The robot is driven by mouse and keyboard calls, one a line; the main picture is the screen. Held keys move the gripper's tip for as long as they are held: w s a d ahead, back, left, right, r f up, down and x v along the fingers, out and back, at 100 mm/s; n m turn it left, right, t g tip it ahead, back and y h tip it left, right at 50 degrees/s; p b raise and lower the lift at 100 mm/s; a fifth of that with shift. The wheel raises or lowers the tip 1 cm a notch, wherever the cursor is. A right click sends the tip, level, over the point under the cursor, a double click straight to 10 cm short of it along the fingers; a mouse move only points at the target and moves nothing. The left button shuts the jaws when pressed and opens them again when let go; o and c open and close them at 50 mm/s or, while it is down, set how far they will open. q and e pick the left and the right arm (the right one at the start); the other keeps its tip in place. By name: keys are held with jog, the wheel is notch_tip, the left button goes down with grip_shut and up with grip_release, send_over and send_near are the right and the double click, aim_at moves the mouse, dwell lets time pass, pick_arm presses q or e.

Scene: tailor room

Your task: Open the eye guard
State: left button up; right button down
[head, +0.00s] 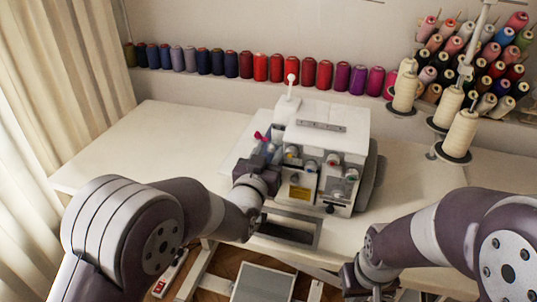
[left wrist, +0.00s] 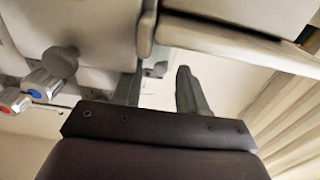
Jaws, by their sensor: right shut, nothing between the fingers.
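The white sewing machine (head: 340,138) stands on the table, with several dials and a small yellow label on its front. I cannot surely pick out the eye guard in either view. My left gripper (head: 264,158) is at the left front of the machine, and its wrist hides part of the machine's left side. In the left wrist view, its two fingers (left wrist: 157,92) are apart, with nothing seen held between them. The left finger is close to a grey machine part; I cannot tell whether they touch. My right gripper (head: 352,284) is low at the front, away from the machine, shut and partly hidden.
The white table (head: 140,140) is clear to the left of the machine. Cream thread cones (head: 460,134) stand at the right on a thread stand. A row of coloured spools (head: 246,65) lines the back wall. A curtain (head: 50,90) hangs at the left.

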pick_arm(q)
jog(key=v, duration=1.2)
jog(key=shift+s, duration=0.35)
jog(key=shift+a, duration=0.15)
